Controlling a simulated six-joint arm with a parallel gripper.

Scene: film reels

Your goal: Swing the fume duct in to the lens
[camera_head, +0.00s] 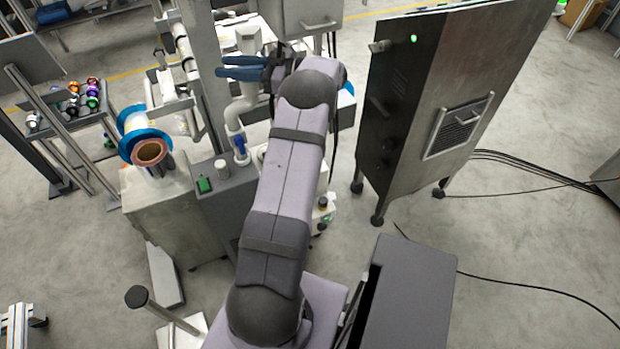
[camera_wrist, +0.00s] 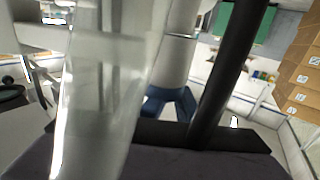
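The fume duct appears to be the white jointed pipe (camera_head: 236,118) in the head view, rising from the machine to a white upper part (camera_head: 243,40). My gripper (camera_head: 220,67) has two blue fingers pointing left across this pipe's upper part. A narrow gap shows between the fingertips, with nothing clearly held in it. Whether the fingers touch the pipe cannot be told. In the wrist view, the blue fingers (camera_wrist: 168,105) show at the foot of a white cylinder (camera_wrist: 178,60), likely the duct, which partly covers them. I cannot make out the lens for certain.
A tall metal cabinet (camera_head: 455,75) stands right of my arm. A blue-rimmed reel (camera_head: 150,150) sits left on the machine (camera_head: 160,210). A rack with coloured spools (camera_head: 85,100) is farther left. In the wrist view, a dark pole (camera_wrist: 232,75) and a blurred grey form (camera_wrist: 105,90) stand close.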

